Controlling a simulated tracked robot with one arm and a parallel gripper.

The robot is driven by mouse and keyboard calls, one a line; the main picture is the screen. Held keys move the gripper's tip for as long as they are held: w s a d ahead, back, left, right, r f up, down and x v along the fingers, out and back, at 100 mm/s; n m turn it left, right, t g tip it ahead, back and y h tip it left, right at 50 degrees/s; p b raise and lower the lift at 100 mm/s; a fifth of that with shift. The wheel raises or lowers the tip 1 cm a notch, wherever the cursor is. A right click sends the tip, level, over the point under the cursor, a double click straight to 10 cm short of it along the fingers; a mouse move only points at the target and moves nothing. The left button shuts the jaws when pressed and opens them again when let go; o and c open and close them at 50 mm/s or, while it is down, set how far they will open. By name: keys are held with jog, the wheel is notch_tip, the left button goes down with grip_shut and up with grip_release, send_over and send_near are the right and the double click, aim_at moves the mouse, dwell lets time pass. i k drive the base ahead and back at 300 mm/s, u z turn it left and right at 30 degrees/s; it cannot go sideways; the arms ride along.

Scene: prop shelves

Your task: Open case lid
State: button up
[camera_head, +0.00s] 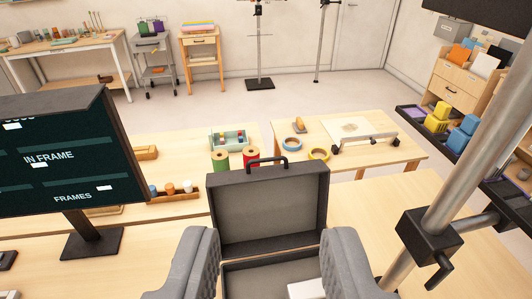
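A dark case (266,265) sits on the wooden table at the bottom centre. Its lid (268,208) stands raised, with the grey inner face toward me and a black handle (267,160) on its top edge. The case's lower part shows a grey inside with a white item (307,288) at the right. My gripper (271,240) is open, with one grey finger on each side of the picture in front of the lid. Nothing shows between the fingers except the case behind them. Whether a finger touches the case I cannot tell.
A dark monitor (72,150) stands at the left. A metal pole with a black clamp (428,235) rises at the right. Behind the lid are green and red spools (250,156), tape rings (291,144) and a teal tray (230,139). Bare tabletop lies right of the case.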

aim_at(274, 208)
jog(key=i, duration=1)
